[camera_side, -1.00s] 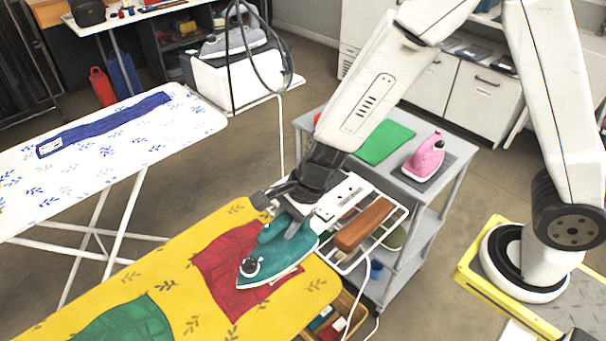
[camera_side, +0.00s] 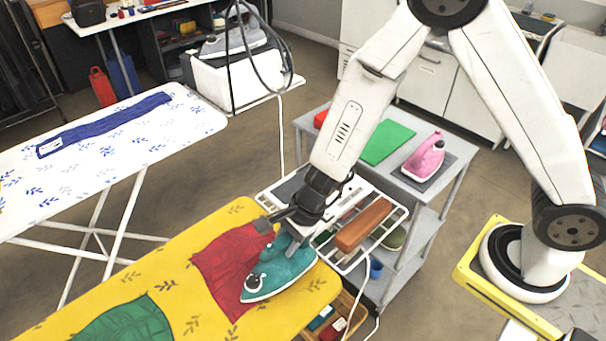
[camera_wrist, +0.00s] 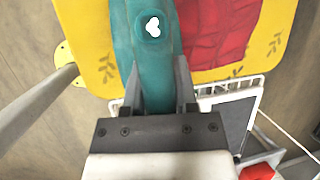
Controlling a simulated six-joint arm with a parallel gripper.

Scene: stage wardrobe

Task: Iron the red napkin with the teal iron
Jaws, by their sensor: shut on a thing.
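The teal iron (camera_side: 277,276) rests soleplate down over the lower right part of the red napkin (camera_side: 222,262), its tip pointing lower left. The napkin lies on the yellow ironing board (camera_side: 190,252) and looks wrinkled; its lower right part is hidden under the iron. My gripper (camera_side: 292,238) is shut on the iron's handle from above. In the wrist view the iron (camera_wrist: 152,50) sits between my two fingers (camera_wrist: 160,88), with the red napkin (camera_wrist: 214,30) to its right.
A green cloth (camera_side: 128,326) lies on the same board at lower left. A wire rack with a wooden block (camera_side: 364,224) adjoins the board's right end. A grey cart (camera_side: 420,202) holds a pink iron (camera_side: 425,155). A white board (camera_side: 100,135) with a blue strip (camera_side: 104,124) stands behind.

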